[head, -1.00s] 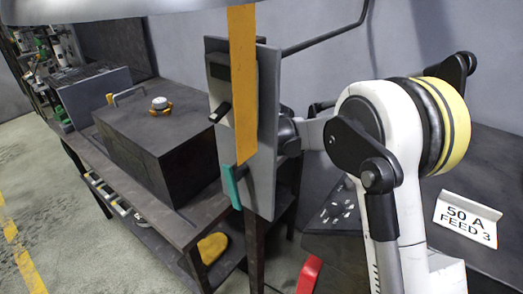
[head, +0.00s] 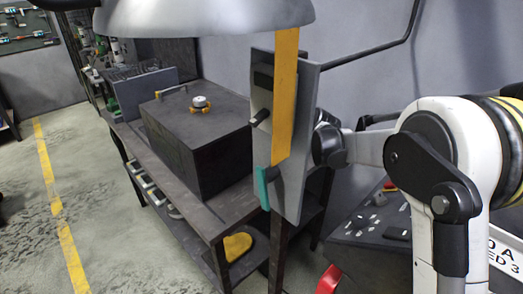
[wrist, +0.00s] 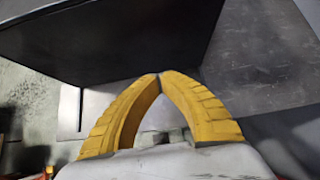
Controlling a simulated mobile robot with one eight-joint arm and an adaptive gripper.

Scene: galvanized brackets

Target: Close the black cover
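My gripper (wrist: 160,77) shows in the wrist view with its two yellow fingers arched together and their tips meeting. Nothing shows held between them. A large flat black panel (wrist: 110,35), which may be the black cover, fills the upper left of the wrist view behind the fingertips. I cannot tell whether the tips touch it. In the head view a big black box (head: 195,150) stands on a dark table, with a handle and a white and yellow knob (head: 200,103) on top. I cannot tell which black part is the cover.
An upright grey panel (head: 308,120) with a yellow strip, a black lever and a teal piece stands at the table's end. A grey dome (head: 205,15) hangs above. A yellow object (head: 237,246) lies on the lower shelf. Open floor (head: 100,220) lies at left.

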